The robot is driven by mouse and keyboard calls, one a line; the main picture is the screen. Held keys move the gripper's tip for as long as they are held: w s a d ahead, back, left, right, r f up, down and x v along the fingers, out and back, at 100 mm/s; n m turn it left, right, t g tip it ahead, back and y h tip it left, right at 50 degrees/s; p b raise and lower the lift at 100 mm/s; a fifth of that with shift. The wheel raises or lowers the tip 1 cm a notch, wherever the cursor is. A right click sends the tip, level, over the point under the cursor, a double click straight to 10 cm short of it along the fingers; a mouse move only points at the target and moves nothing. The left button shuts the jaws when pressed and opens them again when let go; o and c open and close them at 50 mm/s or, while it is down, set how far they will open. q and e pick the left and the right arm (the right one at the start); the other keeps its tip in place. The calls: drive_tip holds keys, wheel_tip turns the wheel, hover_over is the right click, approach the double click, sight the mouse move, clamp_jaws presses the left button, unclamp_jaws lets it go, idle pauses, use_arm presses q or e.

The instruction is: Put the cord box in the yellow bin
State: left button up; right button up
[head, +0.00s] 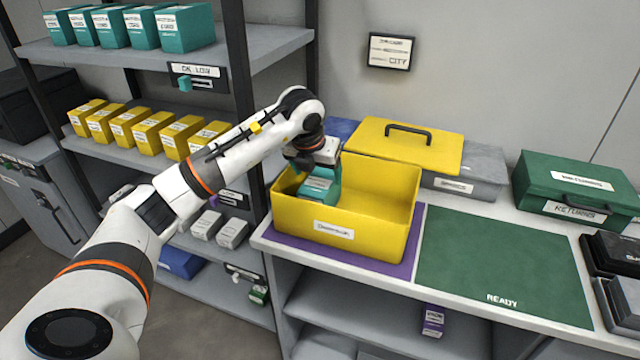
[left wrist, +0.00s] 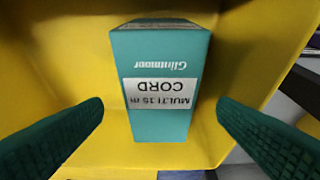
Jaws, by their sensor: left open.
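The teal cord box (left wrist: 160,85), with a white label reading "MULTI 15 m CORD", is inside the yellow bin (head: 370,222). In the head view the cord box (head: 318,188) shows at the bin's left end, partly hidden by my left gripper (head: 322,180). The left wrist view shows the left gripper (left wrist: 160,125) open, its green ridged fingers on either side of the box with gaps between them and it. The yellow bin wall (left wrist: 60,50) surrounds the box there. My right gripper is in neither view.
The bin stands on a purple mat (head: 412,262); its yellow lid (head: 400,147) lies behind on a grey case. A clear green READY mat (head: 505,265) is to the right. A green RETURNS case (head: 578,185) sits behind it. Shelves (head: 270,50) with teal and yellow boxes stand left.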

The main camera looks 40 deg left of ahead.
use_arm(q)
drive_tip(key=shift+v, duration=2.25)
drive_tip(key=shift+s+f, duration=0.1)
